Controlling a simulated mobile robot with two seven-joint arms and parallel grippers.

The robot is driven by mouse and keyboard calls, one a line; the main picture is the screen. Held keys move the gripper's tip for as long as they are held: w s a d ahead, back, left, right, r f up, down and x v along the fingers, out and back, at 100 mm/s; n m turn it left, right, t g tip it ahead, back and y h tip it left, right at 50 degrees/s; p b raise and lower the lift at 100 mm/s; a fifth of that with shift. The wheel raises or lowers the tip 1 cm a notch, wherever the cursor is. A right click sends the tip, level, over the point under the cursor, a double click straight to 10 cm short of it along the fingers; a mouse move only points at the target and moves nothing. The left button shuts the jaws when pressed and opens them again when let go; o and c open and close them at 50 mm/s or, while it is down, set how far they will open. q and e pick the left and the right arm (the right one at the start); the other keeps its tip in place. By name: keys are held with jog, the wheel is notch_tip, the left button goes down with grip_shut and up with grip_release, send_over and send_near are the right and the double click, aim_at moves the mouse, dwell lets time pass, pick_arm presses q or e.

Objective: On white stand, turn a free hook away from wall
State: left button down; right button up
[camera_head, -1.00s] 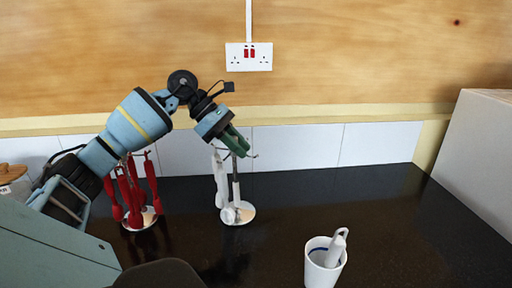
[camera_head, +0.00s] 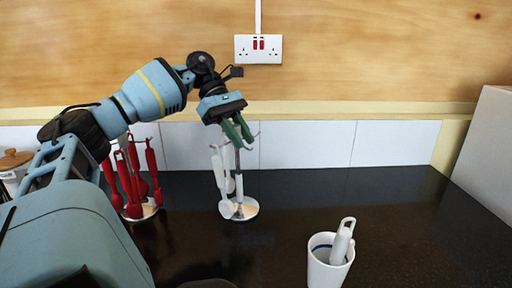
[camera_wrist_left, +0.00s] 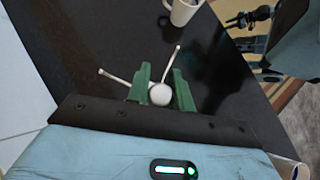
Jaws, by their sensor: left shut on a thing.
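The white stand (camera_head: 239,187) is upright on the dark counter, with a round base and white utensils (camera_head: 219,172) hanging on its left side. My left gripper (camera_head: 239,136) comes down from above, its green fingers at the stand's top. In the left wrist view, the fingers (camera_wrist_left: 161,88) flank the stand's round white top knob (camera_wrist_left: 160,95). Two thin hooks stick out there, one to the left (camera_wrist_left: 115,77) and one up and right (camera_wrist_left: 174,60), with nothing seen hanging on them. In the head view, a free hook tip (camera_head: 256,134) shows right of the fingers. My right gripper is not in view.
A stand with red utensils (camera_head: 133,180) is close to the left, below my left arm. A tiled wall (camera_head: 310,145) is behind. The counter to the right is clear.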

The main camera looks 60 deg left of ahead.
pick_arm(q)
jog(key=shift+f+m+g+b, duration=0.35)
jog(key=shift+m+g+b, duration=0.05)
jog(key=shift+b, duration=0.05)
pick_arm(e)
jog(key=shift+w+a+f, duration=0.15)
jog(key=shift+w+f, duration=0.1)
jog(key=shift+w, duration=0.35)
pick_arm(q)
jog(key=shift+w+d+r, duration=0.1)
jog(key=shift+r, duration=0.1)
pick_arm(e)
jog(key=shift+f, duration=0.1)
pick_arm(q)
jog(key=c, duration=1.2)
grip_release()
jog(key=shift+r, duration=0.1)
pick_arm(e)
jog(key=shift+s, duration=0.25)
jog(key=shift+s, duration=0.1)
